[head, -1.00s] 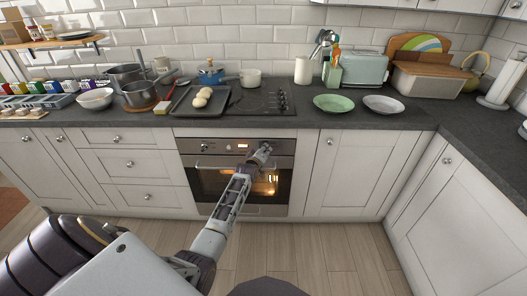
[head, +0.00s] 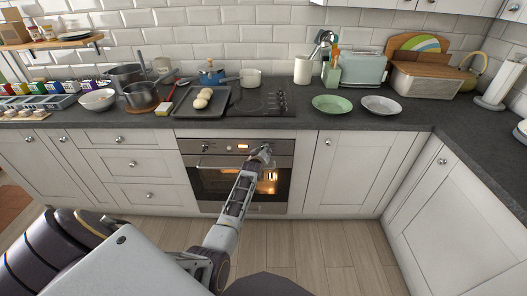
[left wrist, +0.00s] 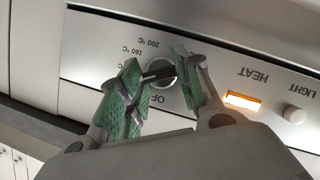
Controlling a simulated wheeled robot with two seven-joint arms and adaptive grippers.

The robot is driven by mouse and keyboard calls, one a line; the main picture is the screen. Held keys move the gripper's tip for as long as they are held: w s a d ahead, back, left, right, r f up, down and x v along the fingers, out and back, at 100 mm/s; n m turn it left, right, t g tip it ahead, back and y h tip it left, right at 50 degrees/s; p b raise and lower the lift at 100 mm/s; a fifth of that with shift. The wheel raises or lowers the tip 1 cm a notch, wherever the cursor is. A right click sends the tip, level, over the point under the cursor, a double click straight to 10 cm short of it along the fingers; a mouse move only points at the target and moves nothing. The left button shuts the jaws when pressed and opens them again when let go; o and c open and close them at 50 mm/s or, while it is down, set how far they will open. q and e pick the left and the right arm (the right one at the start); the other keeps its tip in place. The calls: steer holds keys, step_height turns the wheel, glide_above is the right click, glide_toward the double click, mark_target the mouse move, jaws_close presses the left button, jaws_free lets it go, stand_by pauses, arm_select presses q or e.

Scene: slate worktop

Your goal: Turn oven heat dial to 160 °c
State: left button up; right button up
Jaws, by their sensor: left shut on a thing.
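The built-in oven (head: 210,182) is under the hob, with its door shut and a warm light inside. My left arm reaches to the right part of its steel control panel, where the left gripper (head: 263,153) covers the heat dial. In the left wrist view, which is upside down, the heat dial (left wrist: 160,85) is a round knob with a dark grip bar. The green-padded fingers of the left gripper (left wrist: 157,82) are shut on it from both sides. The 160 °C and 200 °C marks and part of OFF are readable. The dial's pointer is hard to make out. My right gripper is out of view.
A lit orange display (left wrist: 243,101) and a light knob (left wrist: 294,115) sit beside the dial. A baking tray (head: 185,108) with pale dough lies on the worktop next to the hob (head: 262,104). The floor before the oven is clear.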

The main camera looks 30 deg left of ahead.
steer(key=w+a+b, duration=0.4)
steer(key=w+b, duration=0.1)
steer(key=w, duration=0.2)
arm_select(q)
steer(key=shift+w+d+m+g+y+b, duration=0.1)
steer(key=shift+m+g+y+b, duration=0.65)
steer(key=shift+m, duration=0.65)
steer(key=shift+w+d+m+g+y+b, duration=0.2)
steer(key=shift+m+y+b, duration=0.3)
steer(key=shift+m+y, duration=0.65)
steer(key=shift+s+d+m+g+y+b, duration=0.1)
steer(key=shift+m+g+y+b, duration=0.5)
steer(key=shift+m, duration=1.05)
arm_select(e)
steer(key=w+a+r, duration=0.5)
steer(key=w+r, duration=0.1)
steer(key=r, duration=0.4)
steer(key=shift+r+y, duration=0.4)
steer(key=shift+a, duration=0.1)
arm_select(q)
steer(key=o, duration=1)
